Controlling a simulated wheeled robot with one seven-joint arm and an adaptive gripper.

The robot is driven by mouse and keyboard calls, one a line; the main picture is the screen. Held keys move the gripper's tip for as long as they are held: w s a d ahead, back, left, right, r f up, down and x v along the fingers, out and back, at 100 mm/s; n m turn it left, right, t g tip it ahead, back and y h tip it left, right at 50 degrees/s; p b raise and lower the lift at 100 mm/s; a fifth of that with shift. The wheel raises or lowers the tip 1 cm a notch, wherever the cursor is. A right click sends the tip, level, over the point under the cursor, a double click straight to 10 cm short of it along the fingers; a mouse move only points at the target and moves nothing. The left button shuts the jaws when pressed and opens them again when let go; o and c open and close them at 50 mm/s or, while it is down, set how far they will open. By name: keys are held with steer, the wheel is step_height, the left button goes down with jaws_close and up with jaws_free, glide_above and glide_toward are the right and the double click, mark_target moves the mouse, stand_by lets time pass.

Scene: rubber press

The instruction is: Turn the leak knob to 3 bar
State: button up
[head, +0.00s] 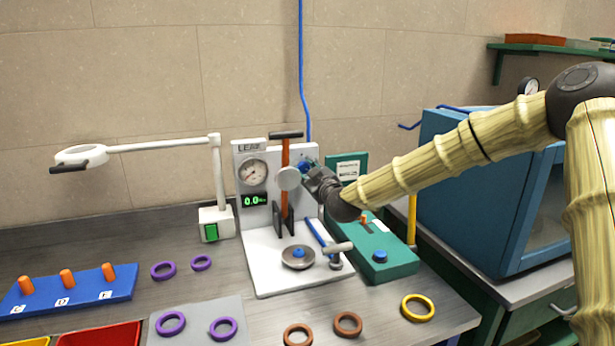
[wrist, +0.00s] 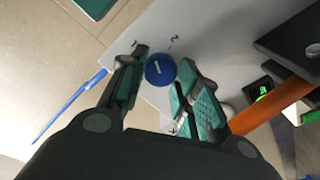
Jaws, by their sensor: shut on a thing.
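The leak knob (wrist: 160,69) is a round blue knob with a short white mark on its face, on the grey-white panel of the leak tester (head: 243,215). Printed numerals that look like 1 and 2 stand beside it in the wrist view; other numerals are hidden or unclear. My gripper (wrist: 162,72) has one finger on each side of the knob and is shut on it. In the head view my gripper (head: 309,174) reaches the panel's upper right and covers part of the knob. The digital display (head: 255,199) reads about 0.0, and the round gauge (head: 252,173) is above it.
A green box (head: 378,258) with a blue button is to the right, and a lamp (head: 216,175) to the left. Purple, brown and yellow rings lie on the bench in front.

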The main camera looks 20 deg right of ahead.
steer(key=m+b, duration=0.2)
steer(key=m, duration=0.1)
steer(key=m+b, duration=0.2)
steer(key=m, duration=0.1)
steer(key=shift+d+f+m+t+h, duration=0.1)
steer(key=shift+f+m+t+h, duration=0.05)
steer(key=shift+m+t+h, duration=0.2)
steer(key=m+h+b, duration=0.1)
steer(key=m+b, duration=0.3)
steer(key=m, duration=0.3)
steer(key=m+b, duration=0.3)
steer(key=m, duration=0.4)
steer(key=shift+h, duration=0.25)
steer(key=m+b, duration=0.2)
steer(key=m, duration=0.1)
steer(key=shift+m, duration=0.25)
steer(key=shift+m+h+b, duration=0.3)
steer(key=shift+m+b, duration=0.45)
steer(key=shift+m, duration=0.75)
steer(key=o, duration=1)
